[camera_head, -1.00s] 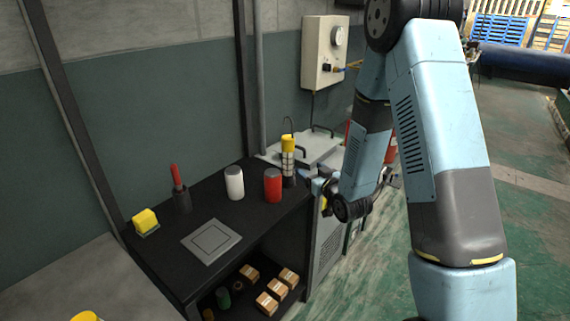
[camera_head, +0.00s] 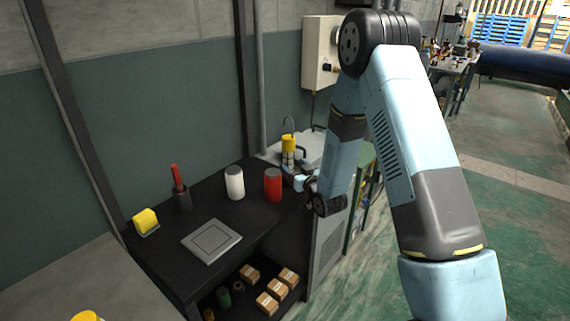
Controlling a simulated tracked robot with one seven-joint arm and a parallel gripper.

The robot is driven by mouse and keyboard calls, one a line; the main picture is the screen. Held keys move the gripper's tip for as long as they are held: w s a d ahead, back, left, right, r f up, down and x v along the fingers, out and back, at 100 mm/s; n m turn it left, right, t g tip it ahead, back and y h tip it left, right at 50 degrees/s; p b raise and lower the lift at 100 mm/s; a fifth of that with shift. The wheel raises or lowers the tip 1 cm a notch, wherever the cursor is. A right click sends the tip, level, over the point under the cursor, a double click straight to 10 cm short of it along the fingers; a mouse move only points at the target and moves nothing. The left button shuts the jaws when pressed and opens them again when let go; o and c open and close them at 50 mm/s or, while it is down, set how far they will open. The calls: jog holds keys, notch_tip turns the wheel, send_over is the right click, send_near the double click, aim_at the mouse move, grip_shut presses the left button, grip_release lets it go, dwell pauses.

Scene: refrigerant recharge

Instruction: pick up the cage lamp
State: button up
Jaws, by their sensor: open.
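The cage lamp (camera_head: 288,145) stands upright near the far right corner of the black workbench, with a yellow top, a pale caged body and a thin hook above it. My gripper (camera_head: 291,176) is at the lamp's lower right side, its jaws open around or beside the lower body. I cannot tell which, because the gripper and my wrist hide the lamp's lower part.
A red canister (camera_head: 273,185) stands just left of my gripper, and a white canister (camera_head: 235,183) is further left. A flat grey plate (camera_head: 211,240), a dark cup (camera_head: 182,201) with a red-handled tool and a yellow block (camera_head: 146,221) are on the bench. Small boxes (camera_head: 267,302) lie below.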

aim_at(291, 162)
jog(key=shift+x, duration=2.65)
jog(key=shift+d+r, duration=0.1)
jog(key=c, duration=1.2)
jog(key=shift+c, duration=0.2)
jog(key=shift+r, duration=0.15)
